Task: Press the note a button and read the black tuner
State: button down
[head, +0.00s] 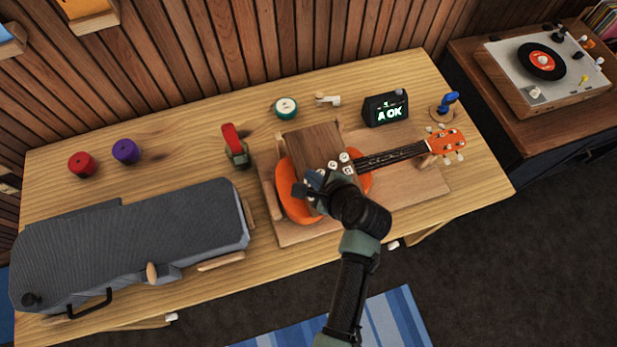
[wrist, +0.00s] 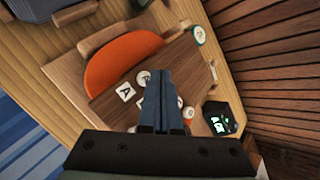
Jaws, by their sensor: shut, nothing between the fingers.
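The black tuner (head: 386,109) stands at the back right of the workbench. Its lit screen reads "A OK", with a small green mark above. It also shows in the wrist view (wrist: 220,118). A brown wooden panel (head: 312,147) carries several white buttons and letter tiles. In the wrist view a white tile marked A (wrist: 125,91) lies left of my fingertips, beside a round white button (wrist: 143,77). My gripper (head: 311,187) is shut and empty over the panel's near part. In the wrist view its fingers (wrist: 168,74) hide some buttons. Contact with any button cannot be told.
An orange ukulele (head: 296,203) lies on a wooden cradle, its neck pointing right. A grey case (head: 130,240) fills the bench's left. Red (head: 82,164) and purple (head: 125,151) pieces, a red-handled clamp (head: 234,145) and a teal round item (head: 285,108) stand behind.

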notch_tip(320, 180, up, 5)
jog(key=p, duration=0.4)
jog(key=shift+f+p, duration=0.15)
jog(key=shift+p, duration=0.2)
dwell(0.4)
jog(key=w+d+r+n+t+h+b, duration=0.1)
jog(key=w+r+n+t, duration=0.25)
jog(key=r, duration=0.65)
jog(key=w+r+n+t+h+b, duration=0.15)
jog(key=w+r+n, duration=0.25)
jog(key=r, duration=0.7)
jog(key=w+d+r+n+t+b, duration=0.15)
jog(key=w+r+n+t, duration=0.25)
jog(key=r, duration=0.6)
jog(key=s+a+r+n+t+b, duration=0.1)
jog(key=s+r+n+t, duration=0.2)
jog(key=r, duration=0.6)
jog(key=s+a+r+n+t+b, duration=0.1)
jog(key=s+r+n+t+b, duration=0.15)
jog(key=r, duration=0.65)
jog(key=s+a+r+n+t+h, duration=0.1)
jog(key=s+r+n+t, duration=0.3)
jog(key=s+r, duration=0.8)
jog(key=shift+s+a+r+t+h, duration=0.15)
jog(key=shift+s+r+t+h, duration=0.05)
jog(key=shift+r+t+h, duration=0.3)
